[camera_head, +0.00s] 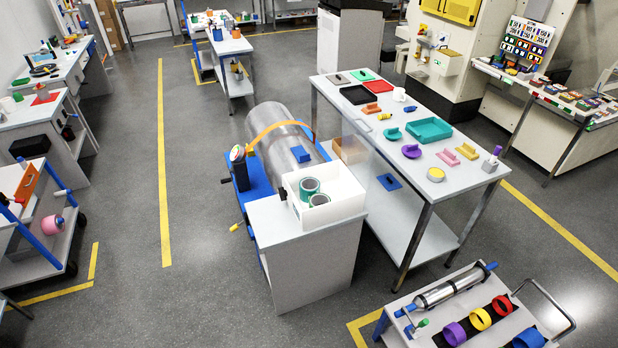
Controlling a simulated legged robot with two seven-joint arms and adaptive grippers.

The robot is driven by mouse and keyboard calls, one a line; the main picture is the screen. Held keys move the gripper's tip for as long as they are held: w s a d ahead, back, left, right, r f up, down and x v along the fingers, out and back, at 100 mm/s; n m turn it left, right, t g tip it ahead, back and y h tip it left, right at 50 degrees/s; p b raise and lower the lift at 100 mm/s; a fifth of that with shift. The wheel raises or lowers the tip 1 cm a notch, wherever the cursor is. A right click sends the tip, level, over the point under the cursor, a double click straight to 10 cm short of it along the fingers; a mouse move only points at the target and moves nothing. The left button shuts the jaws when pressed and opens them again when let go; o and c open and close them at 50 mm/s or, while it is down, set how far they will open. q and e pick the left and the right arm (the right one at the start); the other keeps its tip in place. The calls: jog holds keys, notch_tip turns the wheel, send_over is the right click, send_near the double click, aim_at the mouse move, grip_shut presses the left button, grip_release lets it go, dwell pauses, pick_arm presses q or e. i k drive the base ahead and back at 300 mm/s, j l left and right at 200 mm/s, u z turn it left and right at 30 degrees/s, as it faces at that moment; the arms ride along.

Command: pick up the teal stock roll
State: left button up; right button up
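Two teal rolls sit in a white open bin (336,212) on a grey cabinet near the middle of the view. The farther teal roll (309,187) stands toward the back left of the bin. The nearer teal roll (319,199) is close in front of it, partly hidden by the bin's front wall. I cannot tell from this view which one the task means. Neither of my grippers is in view.
The grey cabinet (318,262) stands beside a large metal cylinder (275,130) on a blue frame. A long table (450,185) with coloured parts and a teal tray (429,129) is to the right. A cart (400,325) with coloured rings is at front right. Open floor (190,280) lies left.

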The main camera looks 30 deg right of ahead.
aim_at(308, 187)
jog(key=i+j+z, duration=0.2)
jog(key=z, duration=0.25)
jog(key=i+j+z, duration=0.6)
jog(key=z, duration=0.35)
jog(key=i+j+z, duration=0.1)
jog(key=j+z, duration=0.35)
jog(key=j, duration=0.1)
